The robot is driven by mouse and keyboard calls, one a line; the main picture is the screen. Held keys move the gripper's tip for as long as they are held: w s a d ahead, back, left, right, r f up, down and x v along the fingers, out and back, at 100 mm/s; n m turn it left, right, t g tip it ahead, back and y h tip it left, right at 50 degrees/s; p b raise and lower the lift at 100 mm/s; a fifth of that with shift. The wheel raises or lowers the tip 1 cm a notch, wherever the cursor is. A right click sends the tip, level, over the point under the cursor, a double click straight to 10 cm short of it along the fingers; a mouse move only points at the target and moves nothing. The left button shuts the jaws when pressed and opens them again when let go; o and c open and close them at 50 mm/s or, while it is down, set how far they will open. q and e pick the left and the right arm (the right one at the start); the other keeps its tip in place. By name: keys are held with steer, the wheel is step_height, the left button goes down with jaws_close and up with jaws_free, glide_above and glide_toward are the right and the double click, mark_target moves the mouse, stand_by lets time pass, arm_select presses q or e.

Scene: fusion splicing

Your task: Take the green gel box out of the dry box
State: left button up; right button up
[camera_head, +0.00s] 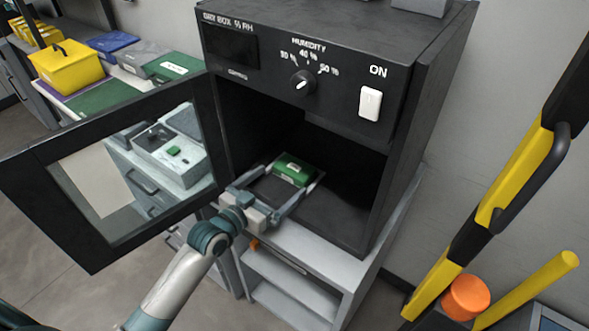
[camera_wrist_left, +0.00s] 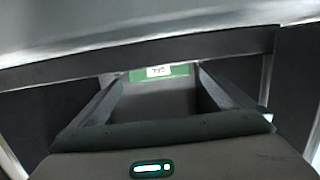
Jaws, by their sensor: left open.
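The dry box (camera_head: 421,117) is a black cabinet with its windowed door (camera_head: 31,178) swung open to the left. The green gel box (camera_head: 294,167) with a white label lies inside, on the dry box floor. It also shows in the left wrist view (camera_wrist_left: 160,71), at the far end between the fingers. My left gripper (camera_head: 299,184) reaches in through the opening. Its fingers are apart, with the gel box at or between their tips; I cannot tell whether they touch it. My right gripper is not in view.
The dry box stands on a grey cabinet (camera_head: 335,262). A humidity knob (camera_head: 302,83) and a white switch (camera_head: 370,103) are on its front. A yellow box (camera_head: 66,68) and other cases sit at the back left. A yellow and black frame (camera_head: 505,190) stands at the right.

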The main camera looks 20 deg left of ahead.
mark_target(289, 172)
arm_select(q)
steer(key=shift+w+d+r, duration=0.1)
steer(key=shift+w+r, duration=0.05)
steer(key=shift+w, duration=0.15)
steer(key=x, duration=0.1)
steer(key=p+x, duration=0.2)
steer(key=shift+w+d+r, duration=0.25)
steer(key=shift+w, duration=0.15)
steer(key=shift+w+d+f, duration=0.1)
steer(key=shift+w, duration=0.25)
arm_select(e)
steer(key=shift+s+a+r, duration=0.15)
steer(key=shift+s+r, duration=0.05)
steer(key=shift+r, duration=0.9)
arm_select(q)
steer(key=c, duration=1.1)
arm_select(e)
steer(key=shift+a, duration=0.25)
